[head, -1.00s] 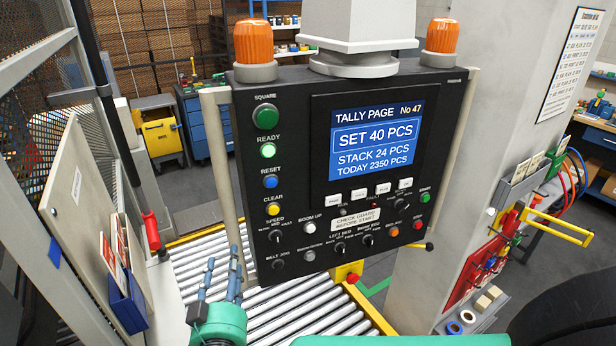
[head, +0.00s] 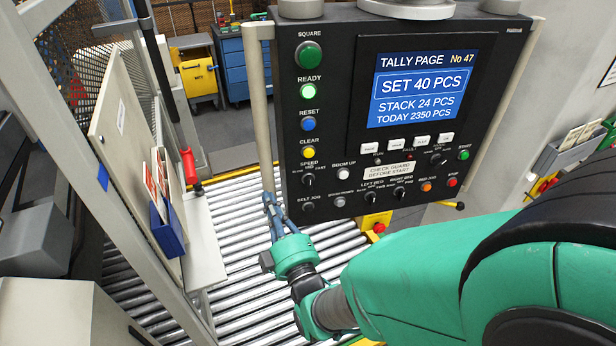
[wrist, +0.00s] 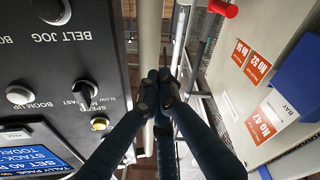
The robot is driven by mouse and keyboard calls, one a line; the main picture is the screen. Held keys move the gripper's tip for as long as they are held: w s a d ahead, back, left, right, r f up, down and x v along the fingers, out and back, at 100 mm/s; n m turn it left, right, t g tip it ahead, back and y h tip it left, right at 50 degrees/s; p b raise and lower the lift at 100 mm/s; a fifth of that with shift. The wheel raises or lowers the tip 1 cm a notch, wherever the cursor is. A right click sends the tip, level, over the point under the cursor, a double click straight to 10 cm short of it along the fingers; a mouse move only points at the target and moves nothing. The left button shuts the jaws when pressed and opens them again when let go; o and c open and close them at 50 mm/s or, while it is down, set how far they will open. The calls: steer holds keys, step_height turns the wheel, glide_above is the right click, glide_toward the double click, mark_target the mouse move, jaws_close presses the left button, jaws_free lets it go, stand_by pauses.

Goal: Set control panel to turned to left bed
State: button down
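The black control panel (head: 345,120) fills the upper middle of the head view, with a lit blue tally screen. Its LEFT BED knob (head: 371,197) is a small black selector on the bottom row, left of the RIGHT BED knob (head: 399,193); its setting is too small to read. My gripper (head: 268,200) is left of the panel's lower left corner, apart from the knob. In the wrist view its dark fingers (wrist: 158,88) meet at the tips with nothing between them. That view shows the BELT JOG (wrist: 50,10) and SPEED (wrist: 85,91) knobs; the LEFT BED knob is out of it.
A pale post (head: 258,100) runs along the panel's left side, close to my fingers. A roller conveyor (head: 235,235) lies below. A board with a blue card holder (head: 168,228) and a red handle (head: 190,165) stand left. My green arm covers the lower right.

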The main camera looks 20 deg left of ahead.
steer(key=s+d+f+n+g+y, duration=0.2)
steer(key=s+d+f+n+g, duration=0.4)
steer(key=d+f+n, duration=0.4)
steer(key=n+g, duration=0.1)
steer(key=n, duration=0.2)
steer(key=shift+d+f+y+p, duration=0.3)
steer(key=shift+d, duration=0.1)
steer(key=shift+w+a, duration=0.1)
steer(key=w+d+x, duration=0.1)
steer(key=w+x, duration=0.1)
steer(key=x, duration=1)
steer(key=shift+w+a+b, duration=0.25)
steer(key=shift+w+b, duration=0.1)
steer(key=shift+w, duration=0.05)
